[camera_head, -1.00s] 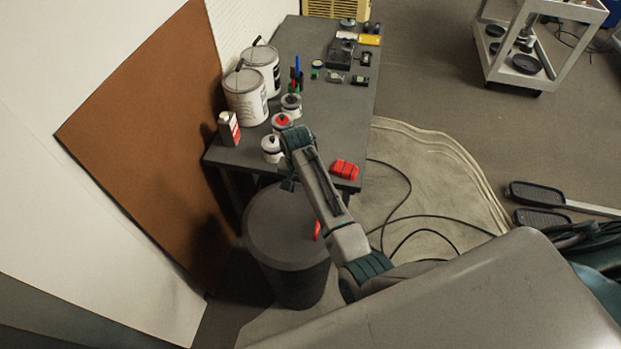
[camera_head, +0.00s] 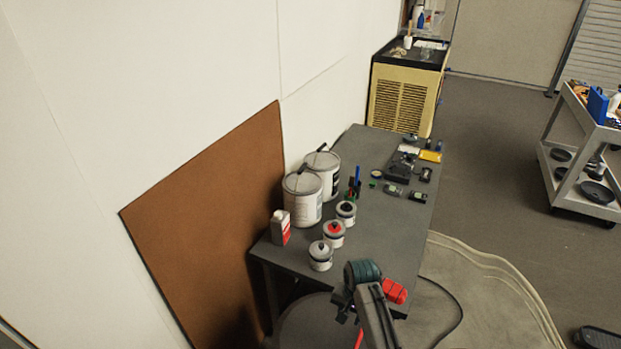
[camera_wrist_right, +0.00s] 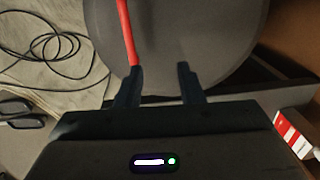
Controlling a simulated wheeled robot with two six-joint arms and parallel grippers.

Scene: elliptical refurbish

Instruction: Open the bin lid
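The dark grey round bin shows at the bottom of the head view, cut off by the frame, with its flat lid (camera_head: 305,325) on top. In the right wrist view the lid (camera_wrist_right: 225,40) fills the top middle. A long red handle or strip (camera_wrist_right: 126,30) runs over the lid down to the left fingertip; it also shows in the head view (camera_head: 359,338). My right gripper (camera_wrist_right: 161,72) is open over the lid with an empty gap between its fingers. The red strip is at the left finger, not between the fingers; I cannot tell whether they touch. My left gripper is not in view.
The grey workbench (camera_head: 385,225) stands just behind the bin, with large paint cans (camera_head: 303,200), small cans (camera_head: 320,256) and a red block (camera_head: 396,291). A brown board (camera_head: 215,220) leans at the left. Cables (camera_wrist_right: 55,42) lie on the floor sheet.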

